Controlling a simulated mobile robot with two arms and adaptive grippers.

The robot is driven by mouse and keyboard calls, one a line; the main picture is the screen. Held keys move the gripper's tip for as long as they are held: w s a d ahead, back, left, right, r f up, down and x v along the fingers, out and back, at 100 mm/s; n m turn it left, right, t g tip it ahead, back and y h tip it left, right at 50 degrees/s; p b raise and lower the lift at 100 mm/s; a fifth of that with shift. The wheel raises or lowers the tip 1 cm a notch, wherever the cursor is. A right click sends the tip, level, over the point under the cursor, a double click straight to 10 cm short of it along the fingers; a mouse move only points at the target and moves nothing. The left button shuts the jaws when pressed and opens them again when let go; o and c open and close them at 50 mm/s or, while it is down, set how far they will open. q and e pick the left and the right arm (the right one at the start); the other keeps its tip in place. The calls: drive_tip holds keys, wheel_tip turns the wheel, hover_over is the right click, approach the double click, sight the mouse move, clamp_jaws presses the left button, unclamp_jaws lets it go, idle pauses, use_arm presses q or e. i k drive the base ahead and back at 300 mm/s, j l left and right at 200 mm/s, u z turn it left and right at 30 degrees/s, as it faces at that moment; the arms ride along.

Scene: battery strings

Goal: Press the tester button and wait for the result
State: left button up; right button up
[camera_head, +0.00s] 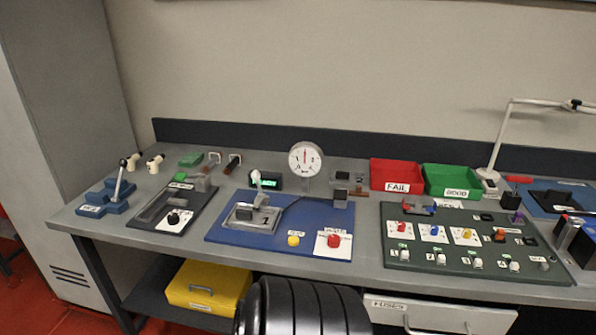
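A blue tester board (225,232) lies on the middle of the bench. A yellow button (293,240) is on its front part, and a red button (334,241) sits on a white labelled plate to the right of it. I cannot tell from the labels which is the tester button. A grey clamp fixture (245,216) is on the board's left part. A small display (264,182) with lit green text stands behind it, and its text is too small to read. A round white dial gauge (304,159) stands at the back, its needle pointing about upward. Neither gripper is in view.
A red FAIL bin (396,173) and a green GOOD bin (451,179) stand at the back right. A dark green panel (400,259) with several knobs and switches lies right of the board. A dark fixture (155,212) lies left. A yellow case (208,287) is below the bench.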

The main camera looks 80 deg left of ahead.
sight(292, 241)
drive_tip(key=u, duration=2.85)
